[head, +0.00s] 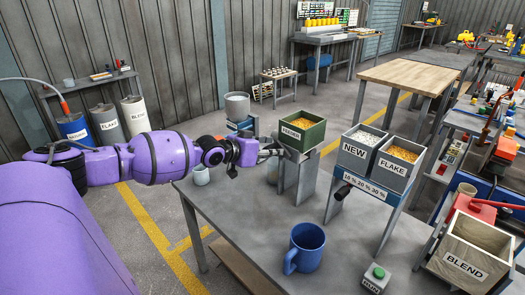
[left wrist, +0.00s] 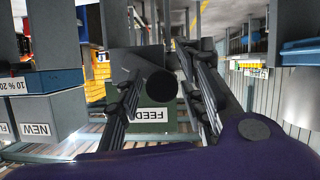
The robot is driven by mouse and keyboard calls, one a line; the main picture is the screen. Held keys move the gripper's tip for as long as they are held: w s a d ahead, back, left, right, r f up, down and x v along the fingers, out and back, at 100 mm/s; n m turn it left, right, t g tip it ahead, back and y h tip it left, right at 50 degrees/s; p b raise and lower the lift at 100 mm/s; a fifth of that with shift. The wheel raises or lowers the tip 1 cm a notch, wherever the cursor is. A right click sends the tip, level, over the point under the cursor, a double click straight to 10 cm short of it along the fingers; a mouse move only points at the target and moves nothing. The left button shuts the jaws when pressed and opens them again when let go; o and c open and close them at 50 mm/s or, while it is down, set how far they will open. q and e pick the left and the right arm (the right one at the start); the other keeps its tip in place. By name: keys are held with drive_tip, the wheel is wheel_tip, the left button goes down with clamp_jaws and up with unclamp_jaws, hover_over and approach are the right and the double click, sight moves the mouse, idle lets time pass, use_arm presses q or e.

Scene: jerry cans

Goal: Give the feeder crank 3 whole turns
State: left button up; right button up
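The green feeder box (head: 302,131) with a white label stands on a grey stand on the near table. In the left wrist view the green box (left wrist: 150,127) shows a label starting "FEED". A dark round-ended handle (left wrist: 162,84), apparently the crank's grip, points toward the wrist camera in front of the box. My left gripper (head: 272,153) is beside the feeder stand. In the left wrist view its fingers (left wrist: 160,75) are spread either side of the handle, with gaps visible. Contact at the fingertips cannot be made out. The crank arm is mostly hidden. My right gripper is out of view.
Right of the feeder stand the NEW bin (head: 357,150) and FLAKE bin (head: 399,160) on a raised stand.

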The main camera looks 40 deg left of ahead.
use_arm(q)
drive_tip(key=v, duration=1.1)
drive_tip(key=shift+s, duration=0.4)
drive_tip(key=shift+a+r, duration=0.1)
